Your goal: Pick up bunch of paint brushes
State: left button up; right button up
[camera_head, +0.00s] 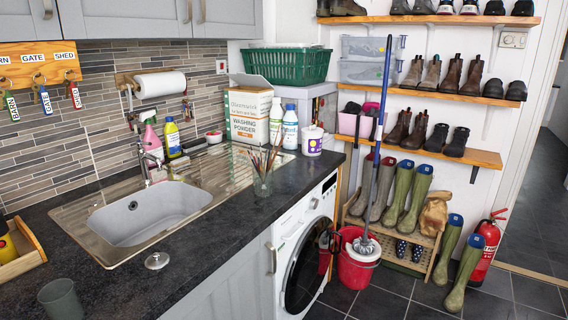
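A bunch of paint brushes (264,160) stands upright in a clear glass jar on the dark worktop, near its front edge. The jar (262,184) is to the right of the sink and its drainer. The brushes lean a little apart, handles and tips fanning above the rim. Neither of my grippers shows in the head view.
The steel sink (140,215) lies left of the jar. A grey cup (60,299) is at front left. Worktop between jar and sink plug (157,261) is clear. A mop (383,110) stands in a red bucket.

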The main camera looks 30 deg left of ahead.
aim_at(268, 164)
jog(key=i+u, duration=0.15)
jog(key=i, duration=0.25)
jog(key=i+l+u, duration=0.15)
jog(key=i, duration=0.3)
jog(key=i+l+u, duration=0.15)
jog(key=i, duration=0.25)
jog(key=i+l+u, duration=0.15)
jog(key=i, duration=0.25)
